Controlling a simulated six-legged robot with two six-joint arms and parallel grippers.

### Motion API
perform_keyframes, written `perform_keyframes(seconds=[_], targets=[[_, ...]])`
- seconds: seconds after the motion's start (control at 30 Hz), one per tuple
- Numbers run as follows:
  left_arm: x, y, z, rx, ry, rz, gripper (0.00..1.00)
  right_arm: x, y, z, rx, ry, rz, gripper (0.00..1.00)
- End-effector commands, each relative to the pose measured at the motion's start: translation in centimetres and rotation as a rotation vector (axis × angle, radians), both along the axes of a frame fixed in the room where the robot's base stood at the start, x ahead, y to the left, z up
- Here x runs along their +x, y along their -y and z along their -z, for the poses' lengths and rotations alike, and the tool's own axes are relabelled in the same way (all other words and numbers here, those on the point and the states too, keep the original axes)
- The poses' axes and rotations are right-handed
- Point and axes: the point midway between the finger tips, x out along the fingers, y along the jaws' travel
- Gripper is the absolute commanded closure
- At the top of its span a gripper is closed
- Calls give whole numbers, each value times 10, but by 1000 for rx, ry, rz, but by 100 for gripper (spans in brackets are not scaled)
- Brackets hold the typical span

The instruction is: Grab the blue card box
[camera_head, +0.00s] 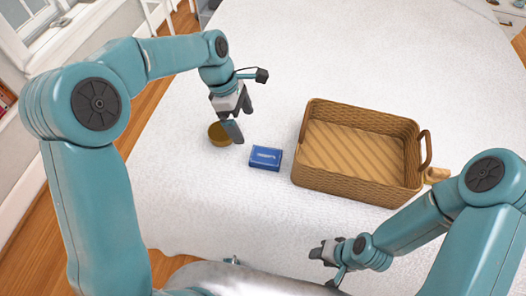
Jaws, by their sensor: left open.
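The blue card box (265,158) lies flat on the white-covered surface (275,60), just left of the wicker basket. My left gripper (238,124) points down above and to the left of the box, a short way from it. Its fingers are open, with nothing seen between them. My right gripper (318,253) is low in the view, in front of the basket and away from the box. It is small here, and I cannot tell how its fingers stand.
A round brown-gold object (218,134) sits beside my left gripper. A tan object (436,175) is at the basket's right side. The far part of the white surface is clear.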

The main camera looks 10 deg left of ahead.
Motion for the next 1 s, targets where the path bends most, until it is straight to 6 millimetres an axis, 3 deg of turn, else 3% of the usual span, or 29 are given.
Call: perform_keyframes(seconds=[0.13, 0.23, 0.6, 1.0], targets=[[1, 8, -12, -2, 45, 12, 2, 0, 0, 7, 0, 0, 0, 57], [-2, 14, -7, -3, 50, 22, 2, 0, 0, 10, 0, 0, 0, 57], [-4, 37, 70, -3, 46, 22, 2, 0, 0, 16, 0, 0, 0, 57], [-2, 50, 113, -3, 48, 22, 2, 0, 0, 16, 0, 0, 0, 57]])
